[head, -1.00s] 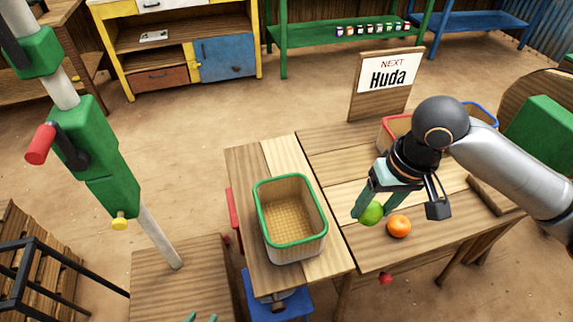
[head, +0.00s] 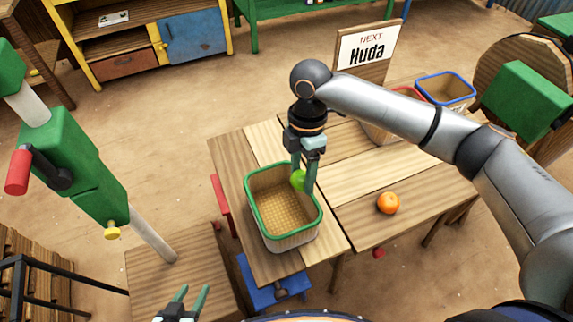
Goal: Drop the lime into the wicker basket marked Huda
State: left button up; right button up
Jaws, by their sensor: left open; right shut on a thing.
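The green lime (head: 298,181) is between the fingers of my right gripper (head: 305,184), which is shut on it. They hang at the right rim of the green-rimmed wicker basket (head: 263,237), and the picture does not settle how high above it. This basket looks empty and shows no readable name. A red-rimmed basket (head: 409,92) is mostly hidden behind my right arm. A blue-rimmed basket (head: 446,88) stands at the back right; its marking is too small to read. My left gripper (head: 192,292) is open and empty at the bottom edge.
An orange (head: 388,203) lies on the wooden table (head: 350,228), right of the green-rimmed basket. A sign (head: 369,46) reading "NEXT Huda" stands at the back of the table. A green and red post stand (head: 85,170) rises at left.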

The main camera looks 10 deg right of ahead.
jog(key=n, duration=0.2)
jog(key=w+a+n, duration=0.1)
jog(key=n, duration=0.1)
jog(key=a+n+h+p, duration=0.1)
jog(key=n, duration=0.1)
jog(key=shift+w+f, duration=0.15)
jog(key=shift+f, duration=0.15)
notch_tip(320, 180, down, 6)
jog(key=w+n+b, duration=0.1)
jog(key=n+b, duration=0.4)
jog(key=b, duration=0.1)
jog(key=shift+a+f+h+b, duration=0.25)
jog(key=shift+a+h+b, duration=0.15)
jog(key=shift+a, duration=0.05)
jog(key=o, duration=1.1)
jog(key=shift+c, duration=0.2)
jog(key=o, duration=0.4)
jog(key=shift+c, duration=0.2)
jog(key=shift+r, duration=0.1)
